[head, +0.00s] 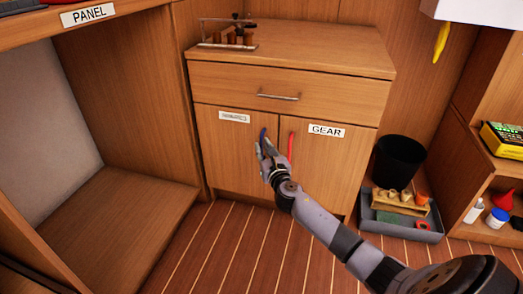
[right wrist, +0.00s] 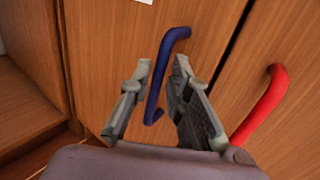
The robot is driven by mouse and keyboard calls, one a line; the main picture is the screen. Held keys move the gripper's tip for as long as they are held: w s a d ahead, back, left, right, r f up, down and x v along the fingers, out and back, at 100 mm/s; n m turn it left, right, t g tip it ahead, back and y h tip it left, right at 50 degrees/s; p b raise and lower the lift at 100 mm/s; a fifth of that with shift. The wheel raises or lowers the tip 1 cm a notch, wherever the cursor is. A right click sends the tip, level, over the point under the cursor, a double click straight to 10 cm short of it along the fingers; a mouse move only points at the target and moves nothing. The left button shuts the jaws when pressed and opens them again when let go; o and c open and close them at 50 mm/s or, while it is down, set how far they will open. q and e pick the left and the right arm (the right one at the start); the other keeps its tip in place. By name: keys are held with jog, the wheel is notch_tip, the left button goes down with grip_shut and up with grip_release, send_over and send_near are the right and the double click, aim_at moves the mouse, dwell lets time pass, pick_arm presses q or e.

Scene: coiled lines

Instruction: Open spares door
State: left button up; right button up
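The wooden cabinet has two lower doors. The left door (head: 225,160) has a small label (head: 234,117) too blurred to read and a blue bar handle (head: 263,134) near its right edge. The right door (head: 325,165) is labelled GEAR and has a red handle (head: 291,147). Both doors are closed. My right gripper (head: 264,148) is at the blue handle. In the right wrist view my right gripper (right wrist: 161,64) is open, with the blue handle (right wrist: 160,80) passing between its fingers; contact cannot be told. The red handle (right wrist: 264,108) is to the right. My left gripper is not in view.
A drawer (head: 290,92) sits above the doors, and a rack of tools (head: 228,37) stands on the cabinet top. A black bin (head: 398,162) and a grey tray (head: 400,232) are on the right. The striped floor (head: 240,245) before the doors is clear.

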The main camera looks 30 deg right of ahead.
jog(key=shift+x, duration=0.9)
grip_shut()
